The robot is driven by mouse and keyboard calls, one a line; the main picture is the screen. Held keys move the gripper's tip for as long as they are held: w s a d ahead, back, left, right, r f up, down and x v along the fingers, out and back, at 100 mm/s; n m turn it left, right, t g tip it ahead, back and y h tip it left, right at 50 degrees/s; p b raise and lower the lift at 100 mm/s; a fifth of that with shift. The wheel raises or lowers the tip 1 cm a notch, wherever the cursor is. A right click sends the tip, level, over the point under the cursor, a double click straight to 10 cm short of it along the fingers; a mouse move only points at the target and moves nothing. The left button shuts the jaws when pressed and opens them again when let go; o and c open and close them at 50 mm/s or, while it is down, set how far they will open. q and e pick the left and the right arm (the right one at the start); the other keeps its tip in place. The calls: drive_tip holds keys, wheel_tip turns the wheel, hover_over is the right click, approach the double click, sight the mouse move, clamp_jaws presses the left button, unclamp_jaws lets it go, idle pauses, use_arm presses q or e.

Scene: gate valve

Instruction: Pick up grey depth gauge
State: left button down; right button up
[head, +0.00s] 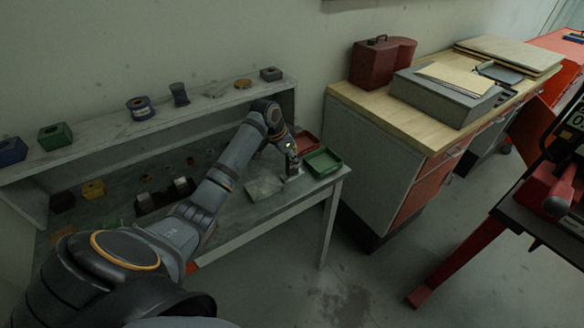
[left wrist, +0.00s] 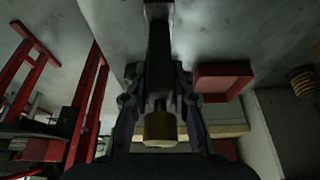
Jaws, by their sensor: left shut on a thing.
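My left gripper (head: 291,163) is over the right end of the grey workbench, close to the left side of the green tray. In the left wrist view the gripper (left wrist: 158,85) is shut on the grey depth gauge (left wrist: 158,48), a long grey piece between its two fingers. A brass-coloured round end (left wrist: 160,127) shows at the near end of the gauge. The fingers cover part of the gauge's middle. In the head view the gauge is too small and dark to make out clearly. My right gripper is not in view.
A green tray (head: 323,174) and a red tray (head: 306,136) stand at the bench's right end. A flat grey plate (head: 263,188) lies left of the gripper. Spools and small boxes line the shelf (head: 205,108) behind. A wooden-topped cabinet (head: 400,122) stands to the right.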

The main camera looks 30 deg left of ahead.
use_arm(q)
drive_tip(key=shift+w+r+b, duration=0.1)
drive_tip(key=shift+r+b, duration=0.3)
drive_tip(key=shift+r, duration=0.2)
drive_tip(key=s+d+r+p, duration=0.3)
drive_tip(key=s+d+r, duration=0.5)
drive_tip(key=d+r, duration=0.3)
drive_tip(key=shift+s+r+p, duration=0.3)
drive_tip(key=shift+r+p, duration=0.05)
drive_tip(key=shift+r, duration=0.1)
